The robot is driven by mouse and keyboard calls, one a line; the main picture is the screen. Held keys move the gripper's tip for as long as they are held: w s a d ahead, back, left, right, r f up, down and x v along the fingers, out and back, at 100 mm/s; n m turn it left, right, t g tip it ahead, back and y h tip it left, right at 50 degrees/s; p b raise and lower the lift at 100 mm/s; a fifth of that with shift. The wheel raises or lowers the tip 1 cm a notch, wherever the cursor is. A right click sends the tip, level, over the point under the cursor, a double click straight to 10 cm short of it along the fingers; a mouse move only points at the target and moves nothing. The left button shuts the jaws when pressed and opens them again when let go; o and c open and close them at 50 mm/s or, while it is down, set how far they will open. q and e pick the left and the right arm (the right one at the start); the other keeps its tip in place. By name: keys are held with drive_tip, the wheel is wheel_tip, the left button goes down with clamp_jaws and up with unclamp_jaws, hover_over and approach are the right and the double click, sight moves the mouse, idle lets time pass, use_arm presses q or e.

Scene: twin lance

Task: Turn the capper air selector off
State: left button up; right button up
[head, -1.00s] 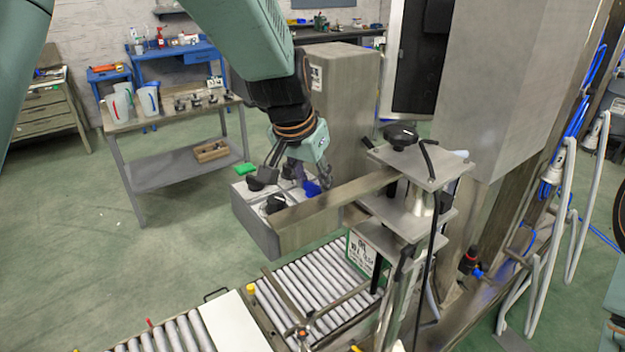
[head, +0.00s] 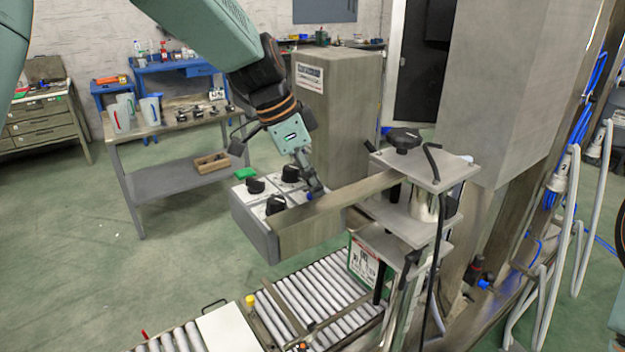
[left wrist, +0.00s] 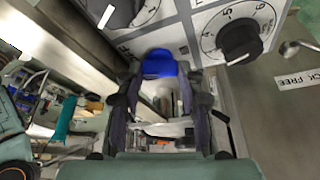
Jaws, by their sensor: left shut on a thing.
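A grey control box (head: 252,228) with several dials on its white top stands beside the conveyor. A blue selector knob (head: 310,196) sits at its right edge, by the metal beam. In the left wrist view the blue knob (left wrist: 158,65) lies between the finger ends. My left gripper (head: 307,186) reaches down from above and is shut on the blue knob. The fingers hide much of the knob in the head view. Black dial knobs show in the left wrist view, one at upper left (left wrist: 112,12) and one at upper right (left wrist: 238,40). My right gripper is not in view.
A metal beam (head: 335,205) runs close along the box to the capper plates (head: 420,168). A roller conveyor (head: 320,300) lies below. A grey cabinet (head: 340,105) stands behind. A cart (head: 170,180) stands at the left.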

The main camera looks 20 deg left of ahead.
use_arm(q)
drive_tip(key=shift+w+r+m+g, duration=0.15)
drive_tip(key=shift+m+g, duration=0.15)
drive_tip(key=shift+m, duration=0.5)
drive_tip(key=o, duration=0.9)
drive_tip(key=v, duration=1.2)
drive_tip(key=shift+a, duration=0.1)
